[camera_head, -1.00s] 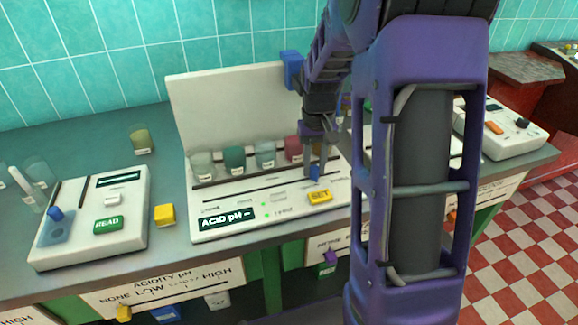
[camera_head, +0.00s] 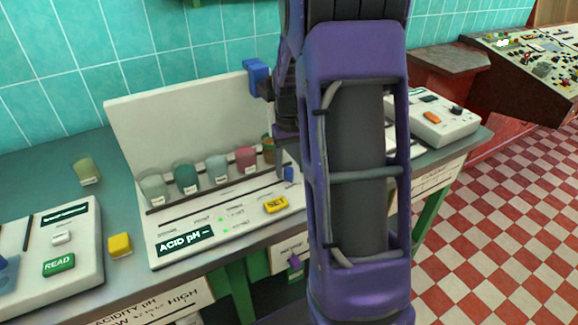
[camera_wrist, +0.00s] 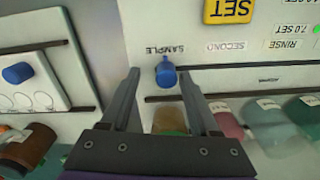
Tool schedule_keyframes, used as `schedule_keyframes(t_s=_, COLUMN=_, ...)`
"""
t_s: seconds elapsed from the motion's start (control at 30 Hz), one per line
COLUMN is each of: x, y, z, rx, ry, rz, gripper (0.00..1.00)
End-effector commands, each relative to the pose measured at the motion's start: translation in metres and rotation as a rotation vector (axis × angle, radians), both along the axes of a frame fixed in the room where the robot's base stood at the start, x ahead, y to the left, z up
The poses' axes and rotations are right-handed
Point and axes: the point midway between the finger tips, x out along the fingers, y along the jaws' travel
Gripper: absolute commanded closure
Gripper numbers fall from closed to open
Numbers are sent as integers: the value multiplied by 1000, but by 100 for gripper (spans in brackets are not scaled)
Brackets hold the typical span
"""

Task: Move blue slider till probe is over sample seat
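The blue slider knob (camera_wrist: 166,72) is on the slot beside the SAMPLE label in the wrist view. It also shows in the head view (camera_head: 288,174), right of and above the yellow SET button. My gripper (camera_wrist: 158,74) is open, with one finger on each side of the knob; the knob is nearer the right finger in that view. Contact is unclear. A blue block (camera_head: 258,78) sits at the top edge of the white back panel, partly beside my arm. An amber cup (camera_head: 268,148) stands at the row's right end. The probe tip is hidden behind my arm.
Several coloured cups, including a pink one (camera_head: 246,159), stand behind the slot. The ACID pH panel (camera_head: 165,252) is in front. A yellow cube (camera_head: 120,245) and a READ device (camera_head: 85,290) lie left. Another white device (camera_head: 440,120) stands right.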

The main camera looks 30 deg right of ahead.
Motion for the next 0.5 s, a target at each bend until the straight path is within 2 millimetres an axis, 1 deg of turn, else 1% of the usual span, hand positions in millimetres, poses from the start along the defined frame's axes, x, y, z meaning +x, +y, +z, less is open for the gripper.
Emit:
schedule_keyframes(t_s=0.2, x=0, y=2, z=0, rx=2, ry=2, rz=2, gripper=38)
schedule_keyframes(t_s=0.3, x=0, y=2, z=3, rx=2, ry=1, rz=3, gripper=38)
schedule_keyframes(t_s=0.37, x=0, y=2, z=8, rx=2, ry=0, rz=3, gripper=38)
schedule_keyframes(t_s=0.47, x=1, y=2, z=23, rx=2, ry=-2, rz=3, gripper=38)
schedule_keyframes(t_s=0.5, x=0, y=2, z=32, rx=2, ry=-1, rz=3, gripper=38)
